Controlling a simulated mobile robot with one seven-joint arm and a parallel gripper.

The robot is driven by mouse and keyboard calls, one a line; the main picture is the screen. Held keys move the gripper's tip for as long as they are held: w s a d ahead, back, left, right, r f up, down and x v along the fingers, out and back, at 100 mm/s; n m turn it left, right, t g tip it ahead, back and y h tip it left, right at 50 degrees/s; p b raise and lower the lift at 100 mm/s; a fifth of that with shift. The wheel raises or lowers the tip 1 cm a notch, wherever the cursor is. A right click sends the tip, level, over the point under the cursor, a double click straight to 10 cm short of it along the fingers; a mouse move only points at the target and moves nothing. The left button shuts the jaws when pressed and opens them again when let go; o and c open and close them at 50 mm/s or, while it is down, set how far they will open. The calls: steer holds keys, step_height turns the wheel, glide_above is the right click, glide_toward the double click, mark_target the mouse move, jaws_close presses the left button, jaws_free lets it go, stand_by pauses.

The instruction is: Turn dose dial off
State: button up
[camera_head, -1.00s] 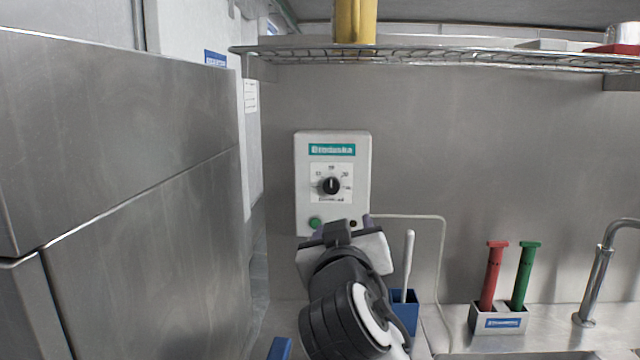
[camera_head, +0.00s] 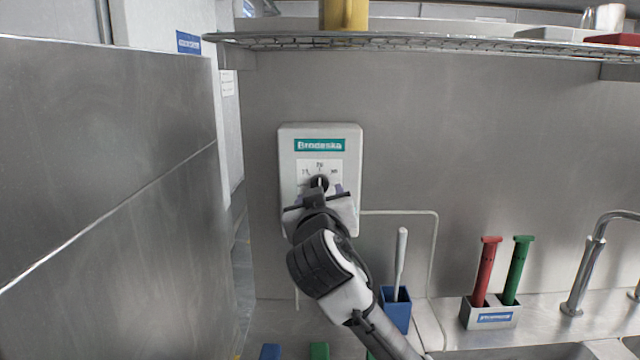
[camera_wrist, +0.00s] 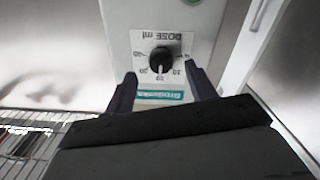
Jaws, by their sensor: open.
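The dose dial (camera_head: 318,181) is a round black knob on a white wall box (camera_head: 288,160) with a teal brand label. Its white mark points up, near the 20 of the printed scale. My gripper (camera_head: 320,189) is open in front of the box, and its fingertips stand on either side of the dial's lower part. The wrist view shows the box upside down, with the dial (camera_wrist: 160,59) centred between and just beyond my two open fingertips (camera_wrist: 159,78). Contact with the dial cannot be told. My gripper hides the box's lower part in the head view.
A wire shelf (camera_head: 450,42) runs above the box. A steel cabinet (camera_head: 110,180) stands at the left. Below right are a blue holder (camera_head: 396,312) with a white-handled tool, a rack (camera_head: 490,314) with red and green handled tools, and a tap (camera_head: 590,260).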

steer(key=shift+w+p, duration=0.45)
steer(key=shift+w, duration=1.6)
steer(key=shift+c, duration=0.3)
steer(key=c, duration=0.9)
steer(key=shift+n, duration=0.3)
steer(key=shift+d+r+n+b, duration=0.15)
steer(key=shift+n+b, duration=1.05)
steer(key=shift+n, duration=3.6)
steer(key=shift+a+r+n+b, duration=0.1)
steer(key=shift+n+b, duration=1.1)
steer(key=shift+n, duration=3.6)
